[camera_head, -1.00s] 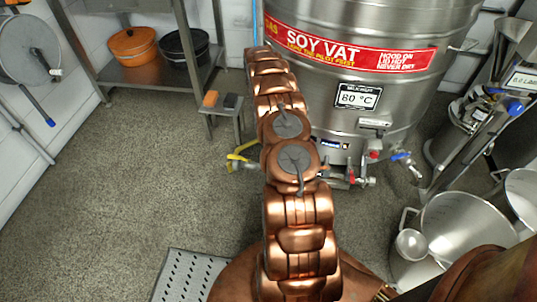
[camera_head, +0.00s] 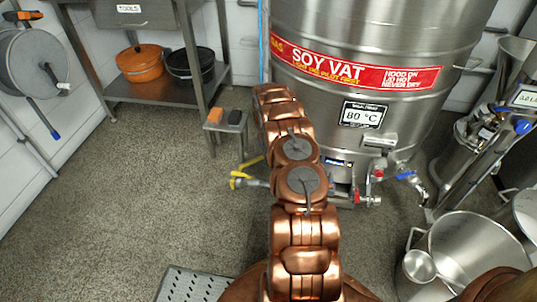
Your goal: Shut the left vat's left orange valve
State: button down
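A large steel vat (camera_head: 435,115) with a red "SOY VAT" label stands at the upper middle right. I cannot tell whether it is the left vat. A yellow-handled valve (camera_head: 238,180) shows low on its left side, left of my arm. A red-handled valve (camera_head: 377,174) and a blue-handled valve (camera_head: 406,175) show low on its right. I see no clearly orange valve handle; the low part of the vat behind my arm is hidden. My copper arm reaches up the middle in front of the vat. Its gripper does not show.
A small stand (camera_head: 224,124) with an orange and a dark block is left of the vat. A steel shelf (camera_head: 150,90) holds an orange pot (camera_head: 140,62) and a black pot (camera_head: 190,65). Steel pots (camera_head: 465,250) stand at lower right. The floor (camera_head: 130,190) at left is clear.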

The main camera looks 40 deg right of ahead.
jog(key=shift+s+a+f+b, duration=0.25)
jog(key=shift+s+a+f, duration=0.15)
jog(key=shift+s, duration=0.3)
jog(key=shift+s+a+f+b, duration=0.2)
jog(key=shift+s+a+f, duration=0.2)
jog(key=shift+s, duration=0.25)
jog(key=shift+s+a+f+b, duration=0.3)
jog(key=shift+s+f, duration=0.2)
jog(key=shift+s, duration=0.2)
jog(key=shift+a, duration=0.15)
